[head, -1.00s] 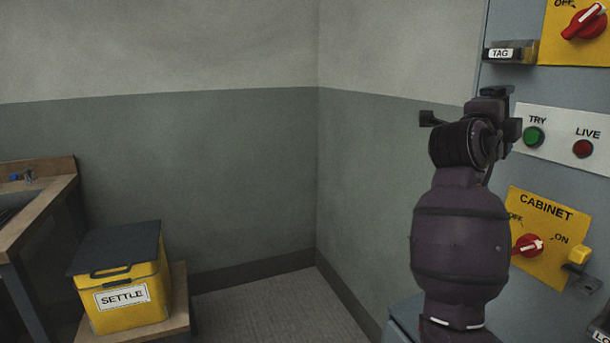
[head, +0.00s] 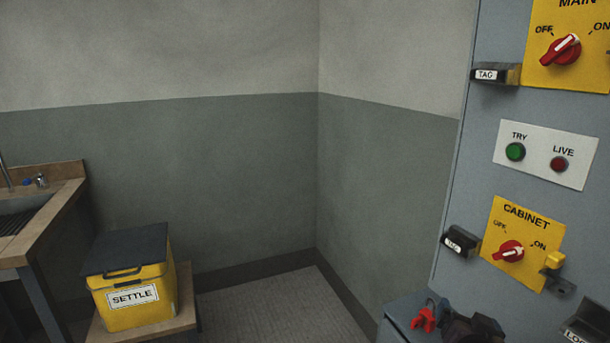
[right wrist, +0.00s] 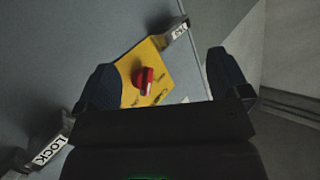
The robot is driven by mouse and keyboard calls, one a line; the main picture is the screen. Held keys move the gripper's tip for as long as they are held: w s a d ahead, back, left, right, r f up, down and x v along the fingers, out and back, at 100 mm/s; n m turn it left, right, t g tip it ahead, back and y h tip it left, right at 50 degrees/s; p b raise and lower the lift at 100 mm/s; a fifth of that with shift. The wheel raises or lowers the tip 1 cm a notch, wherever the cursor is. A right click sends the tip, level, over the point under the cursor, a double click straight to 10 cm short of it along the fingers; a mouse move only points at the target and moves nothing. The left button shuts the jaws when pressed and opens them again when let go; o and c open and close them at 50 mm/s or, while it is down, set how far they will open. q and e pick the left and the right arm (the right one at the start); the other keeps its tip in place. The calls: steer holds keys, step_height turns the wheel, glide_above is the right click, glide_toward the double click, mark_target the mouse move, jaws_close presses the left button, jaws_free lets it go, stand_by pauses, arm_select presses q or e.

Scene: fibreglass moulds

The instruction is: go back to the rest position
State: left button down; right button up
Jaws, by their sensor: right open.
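My right gripper (head: 474,328) shows at the bottom of the head view, low in front of the grey switch cabinet and mostly cut off by the frame edge. In the right wrist view my right gripper (right wrist: 163,78) has its two dark fingers wide apart, with nothing between them. Beyond the fingers is the yellow CABINET plate (right wrist: 159,91) with its red rotary switch (right wrist: 148,80), apart from the fingers. The same plate shows in the head view (head: 528,222). My left gripper is in neither view.
A MAIN switch plate (head: 590,67), TAG holder (head: 508,74) and TRY/LIVE panel (head: 540,155) are on the cabinet. A red item (head: 424,319) sits on a ledge. A yellow SETTLE box (head: 131,285) stands left, near a sink bench (head: 48,222). The middle floor is clear.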

steer(key=s+a+f+n+g+y+p, duration=0.1)
steer(key=s+f, duration=0.4)
steer(key=s, duration=0.5)
steer(key=s+a+f+n+g+y+p, duration=0.1)
steer(key=s+f+n, duration=0.3)
steer(key=s, duration=0.6)
steer(key=s+a+f+n+g+y+p, duration=0.1)
steer(key=s+a+f+n+g+y, duration=0.1)
steer(key=s+f, duration=0.5)
steer(key=s+a+n+y, duration=0.1)
steer(key=s, duration=0.2)
steer(key=shift+s+f, duration=0.25)
steer(key=shift+f, duration=0.15)
